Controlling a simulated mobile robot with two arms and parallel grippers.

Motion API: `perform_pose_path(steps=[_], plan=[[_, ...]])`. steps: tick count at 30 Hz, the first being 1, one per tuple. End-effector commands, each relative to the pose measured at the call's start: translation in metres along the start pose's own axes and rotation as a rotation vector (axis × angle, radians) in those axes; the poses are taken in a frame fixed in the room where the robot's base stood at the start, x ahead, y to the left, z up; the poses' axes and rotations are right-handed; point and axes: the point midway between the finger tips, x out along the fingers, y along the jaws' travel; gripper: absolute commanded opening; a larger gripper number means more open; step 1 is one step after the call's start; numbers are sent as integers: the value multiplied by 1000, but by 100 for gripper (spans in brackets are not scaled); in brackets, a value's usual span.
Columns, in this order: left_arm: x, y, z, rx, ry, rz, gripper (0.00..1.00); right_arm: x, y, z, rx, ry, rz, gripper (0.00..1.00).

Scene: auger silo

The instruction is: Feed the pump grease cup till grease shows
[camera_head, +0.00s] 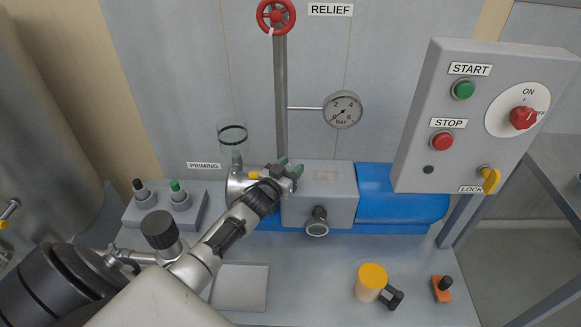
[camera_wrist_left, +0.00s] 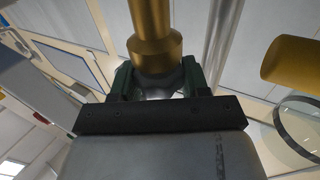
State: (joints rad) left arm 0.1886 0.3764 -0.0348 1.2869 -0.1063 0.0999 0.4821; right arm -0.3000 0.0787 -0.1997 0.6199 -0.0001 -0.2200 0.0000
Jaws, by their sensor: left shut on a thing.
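My left gripper (camera_head: 291,169) reaches in from the left to the top of the grey pump body (camera_head: 335,200), beside the blue motor. In the left wrist view its green fingers (camera_wrist_left: 155,85) are shut around the lower, narrower part of a brass fitting (camera_wrist_left: 152,35), which I take to be the grease cup. In the head view the gripper hides this fitting. A second brass piece shows at the right of the wrist view (camera_wrist_left: 290,62); in the head view a small brass stub (camera_head: 254,175) sits just left of the fingers. No grease is visible. My right gripper is not in view.
A clear glass cup (camera_head: 232,137) stands left behind the gripper, and a riser pipe (camera_head: 280,95) with a gauge (camera_head: 343,109) rises behind. A control box (camera_head: 478,120) overhangs the right. A yellow-topped pot (camera_head: 371,280) and an orange item (camera_head: 442,289) stand at front right.

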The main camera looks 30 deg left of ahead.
Motion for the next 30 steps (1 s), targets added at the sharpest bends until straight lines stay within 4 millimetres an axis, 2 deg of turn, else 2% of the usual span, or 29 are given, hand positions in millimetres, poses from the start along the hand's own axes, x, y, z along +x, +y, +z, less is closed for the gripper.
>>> perform_pose_path(steps=[1,6,14,17,20,30], plan=[[0,0,0,-1,1,0,47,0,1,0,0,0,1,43],[0,0,0,0,0,-1,72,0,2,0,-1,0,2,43],[-1,0,0,0,0,-1,72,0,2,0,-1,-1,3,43],[-7,0,1,0,-2,-1,72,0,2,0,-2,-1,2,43],[-20,0,1,1,-2,0,72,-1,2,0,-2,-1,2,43],[-85,0,1,0,-2,0,72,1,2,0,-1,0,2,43]])
